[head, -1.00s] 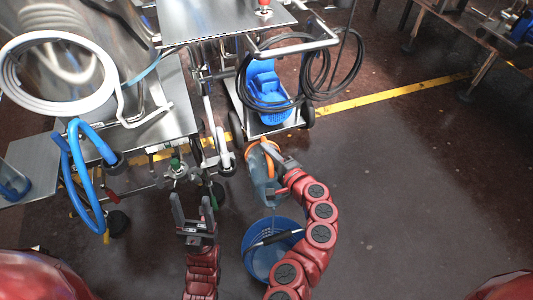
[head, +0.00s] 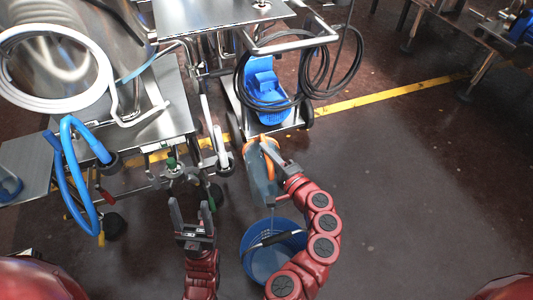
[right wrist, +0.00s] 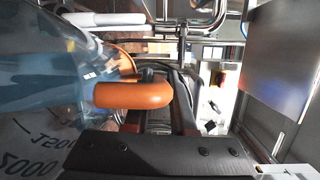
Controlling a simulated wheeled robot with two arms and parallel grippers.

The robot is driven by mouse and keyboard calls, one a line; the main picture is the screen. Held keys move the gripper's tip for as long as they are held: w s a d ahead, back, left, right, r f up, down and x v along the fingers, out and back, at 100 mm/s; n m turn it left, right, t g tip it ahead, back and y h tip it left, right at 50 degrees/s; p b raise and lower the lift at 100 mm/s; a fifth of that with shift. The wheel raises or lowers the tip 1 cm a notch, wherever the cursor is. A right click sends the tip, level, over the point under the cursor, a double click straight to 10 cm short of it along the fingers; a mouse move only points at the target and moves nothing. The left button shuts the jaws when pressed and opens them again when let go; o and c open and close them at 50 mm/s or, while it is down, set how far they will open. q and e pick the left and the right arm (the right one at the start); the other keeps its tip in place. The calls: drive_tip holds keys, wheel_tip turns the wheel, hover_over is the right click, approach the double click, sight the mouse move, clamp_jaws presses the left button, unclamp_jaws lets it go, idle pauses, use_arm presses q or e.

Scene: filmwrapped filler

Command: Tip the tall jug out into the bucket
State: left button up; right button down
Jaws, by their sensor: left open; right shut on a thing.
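The tall jug (head: 260,182) is clear bluish plastic with an orange handle (head: 269,156). It hangs over the far side of the bucket, tilted with its lower end towards it. My right gripper (head: 279,163) is shut on the handle, which also shows in the right wrist view (right wrist: 135,95). The blue bucket (head: 262,265) stands on the floor below, between my arms, with a dark handle across it. A thin pale streak runs from the jug's lower end to the bucket; it looks like liquid. The bucket's contents are unclear. My left gripper (head: 191,206) is open and empty, left of the bucket.
A wheeled cart with a blue motor (head: 265,88) and black hose stands just beyond the jug. A steel machine with a white hose (head: 60,105) and a blue hose (head: 75,165) fills the left. The dark floor (head: 420,190) is clear on the right.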

sight(269, 159)
drive_tip(key=shift+s+d+r+t+b, duration=0.25)
drive_tip(key=shift+s+t+b, duration=0.3)
drive_tip(key=shift+b, duration=0.3)
drive_tip(key=shift+s+d+r+n+t+y+b, duration=0.1)
drive_tip(key=shift+s+r+n+t+y+b, duration=0.1)
drive_tip(key=shift+s+y+b, duration=0.25)
drive_tip(key=shift+s+r+n+t+y+b, duration=0.1)
drive_tip(key=shift+s+n+y+b, duration=0.15)
drive_tip(key=shift+b, duration=0.4)
drive_tip(key=shift+s+r, duration=0.1)
idle(0.9)
